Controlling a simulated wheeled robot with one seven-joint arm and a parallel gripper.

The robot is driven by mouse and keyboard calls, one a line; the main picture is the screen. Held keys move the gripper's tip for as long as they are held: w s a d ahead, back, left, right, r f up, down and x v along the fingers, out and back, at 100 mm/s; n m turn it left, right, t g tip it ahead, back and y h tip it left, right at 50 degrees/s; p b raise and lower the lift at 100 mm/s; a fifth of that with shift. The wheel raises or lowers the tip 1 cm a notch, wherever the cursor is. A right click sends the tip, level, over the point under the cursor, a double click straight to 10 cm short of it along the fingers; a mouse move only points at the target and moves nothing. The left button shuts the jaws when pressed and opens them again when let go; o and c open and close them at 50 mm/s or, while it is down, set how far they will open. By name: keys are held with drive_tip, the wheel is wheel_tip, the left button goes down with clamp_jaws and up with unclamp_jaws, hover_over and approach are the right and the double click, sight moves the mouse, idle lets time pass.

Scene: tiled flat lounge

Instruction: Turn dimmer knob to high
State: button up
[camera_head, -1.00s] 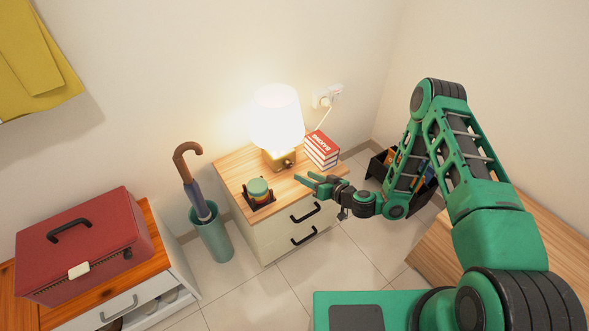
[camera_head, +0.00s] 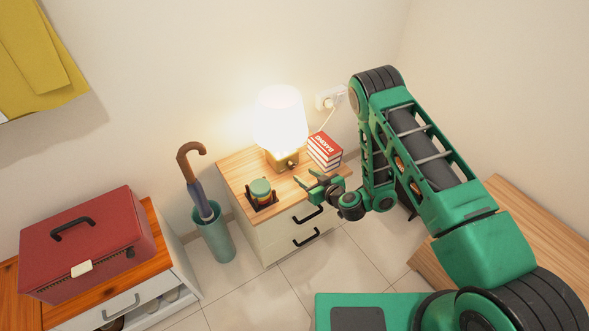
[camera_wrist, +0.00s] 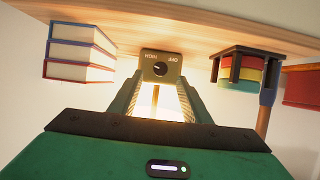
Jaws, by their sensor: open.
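The lit table lamp (camera_head: 280,118) stands on the wooden-topped nightstand (camera_head: 235,172). In the wrist view, which is upside down, the base (camera_wrist: 174,60) shows the black round knob (camera_wrist: 160,69), with "OFF" on the right and "HIGH" on the left. My gripper (camera_head: 305,177) is open, in front of the lamp base and apart from the knob. In the wrist view my gripper's fingers (camera_wrist: 159,92) point toward the base, with the knob between and beyond the tips.
A red case (camera_head: 85,245) rests on another cabinet. A wall socket (camera_head: 330,97) is behind.

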sight(293, 167)
drive_tip(key=shift+w+a+r, duration=0.2)
drive_tip(key=shift+w+a, duration=0.2)
drive_tip(key=shift+a, duration=0.05)
drive_tip(key=shift+x, duration=3.9)
drive_tip(key=shift+d+f, duration=0.1)
drive_tip(key=c, duration=1)
